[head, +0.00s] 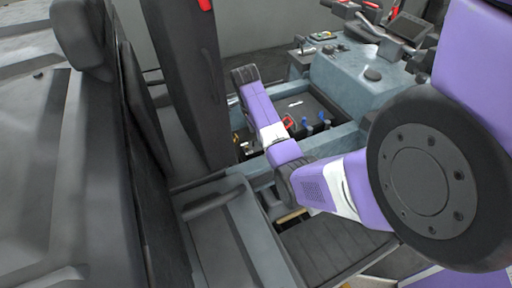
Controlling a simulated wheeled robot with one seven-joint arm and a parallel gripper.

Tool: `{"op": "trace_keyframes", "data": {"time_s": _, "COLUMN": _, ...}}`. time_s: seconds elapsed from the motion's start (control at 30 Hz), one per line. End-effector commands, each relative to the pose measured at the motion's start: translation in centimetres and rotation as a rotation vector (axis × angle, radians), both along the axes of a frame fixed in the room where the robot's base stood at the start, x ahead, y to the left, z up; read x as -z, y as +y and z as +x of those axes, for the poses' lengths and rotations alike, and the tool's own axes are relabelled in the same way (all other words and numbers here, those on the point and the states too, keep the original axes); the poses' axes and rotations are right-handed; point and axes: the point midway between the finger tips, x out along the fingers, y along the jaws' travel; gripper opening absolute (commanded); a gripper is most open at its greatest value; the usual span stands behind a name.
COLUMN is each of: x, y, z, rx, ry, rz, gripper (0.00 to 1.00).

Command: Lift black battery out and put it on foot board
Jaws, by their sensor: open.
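The black battery (318,104) appears to be the dark box with a small white mark, set in a recess of the blue-grey machine body. Red and blue fittings show at its near edge. My arm crosses in front of its left side and hides part of it. The foot board (340,245) appears to be the dark ribbed panel at the bottom, nearer than the battery and partly covered by my arm. My gripper's fingers cannot be made out; the far end of my arm is left of the battery.
A tall dark seat back (185,70) stands just left of my arm. A blue-grey console (365,75) with levers and a screen (409,27) rises behind and right of the battery. A grey panel (235,240) lies left of the foot board.

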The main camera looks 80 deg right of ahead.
Motion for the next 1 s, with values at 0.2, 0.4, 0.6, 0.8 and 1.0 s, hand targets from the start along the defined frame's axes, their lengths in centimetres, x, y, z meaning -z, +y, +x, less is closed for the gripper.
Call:
{"op": "trace_keyframes", "data": {"time_s": 0.2, "x": 2.1, "y": -0.4, "z": -0.4, "rx": -0.001, "ry": 0.001, "rz": -0.001, "gripper": 0.65}}
{"op": "trace_keyframes", "data": {"time_s": 0.4, "x": 4.9, "y": -1.0, "z": -1.0, "rx": -0.001, "ry": 0.001, "rz": 0.0, "gripper": 0.65}}
{"op": "trace_keyframes", "data": {"time_s": 0.6, "x": 6.5, "y": -1.1, "z": -1.1, "rx": -0.003, "ry": 0.0, "rz": -0.002, "gripper": 0.65}}
{"op": "trace_keyframes", "data": {"time_s": 0.8, "x": 6.5, "y": -1.1, "z": -1.1, "rx": -0.003, "ry": -0.001, "rz": -0.003, "gripper": 0.65}}
{"op": "trace_keyframes", "data": {"time_s": 1.0, "x": 6.5, "y": -1.1, "z": -1.1, "rx": -0.003, "ry": -0.001, "rz": -0.003, "gripper": 0.27}}
